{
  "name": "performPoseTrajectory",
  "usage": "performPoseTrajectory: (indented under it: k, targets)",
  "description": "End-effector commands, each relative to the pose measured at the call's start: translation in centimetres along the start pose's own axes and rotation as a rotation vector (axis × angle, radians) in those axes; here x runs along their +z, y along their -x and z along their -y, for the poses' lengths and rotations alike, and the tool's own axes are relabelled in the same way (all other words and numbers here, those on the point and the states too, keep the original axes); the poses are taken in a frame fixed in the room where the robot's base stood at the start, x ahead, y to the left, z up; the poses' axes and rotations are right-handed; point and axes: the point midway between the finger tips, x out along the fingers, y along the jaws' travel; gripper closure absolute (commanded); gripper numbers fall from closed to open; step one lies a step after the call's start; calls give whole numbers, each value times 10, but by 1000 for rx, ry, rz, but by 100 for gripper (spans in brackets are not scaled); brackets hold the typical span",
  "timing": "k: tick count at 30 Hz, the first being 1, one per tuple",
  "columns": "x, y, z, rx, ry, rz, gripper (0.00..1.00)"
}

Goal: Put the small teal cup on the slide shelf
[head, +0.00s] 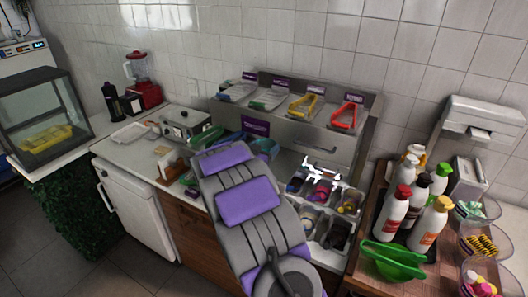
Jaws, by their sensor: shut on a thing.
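My gripper is not visible; my grey and purple arm reaches up across the middle of the head view and hides what is behind it. A teal rounded container (266,146) shows just right of the arm's upper end, partly covered; I cannot tell whether it is the small teal cup or whether my gripper touches it. The sloped metal shelf (333,133) stands against the tiled wall, with several coloured tongs along its upper part; it looks like the slide shelf.
A compartment tray of toppings (309,221) sits right of my arm. A metal box (183,124), blender (140,80) and glass case (43,115) are on the left.

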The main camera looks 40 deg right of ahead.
Motion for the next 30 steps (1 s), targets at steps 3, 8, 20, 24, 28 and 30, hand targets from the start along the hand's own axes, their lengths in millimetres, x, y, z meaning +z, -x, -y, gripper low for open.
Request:
performPoseTrajectory:
  k: [3,8,20,24,28,30]
  targets:
    - [11,-2,-2,1,0,1,55]
    - [9,2,0,0,2,-1,55]
    - [8,3,1,0,2,-2,1]
    - [9,2,0,1,1,-1,1]
    - [9,12,0,0,2,2,1]
    - [9,24,1,-2,3,2,1]
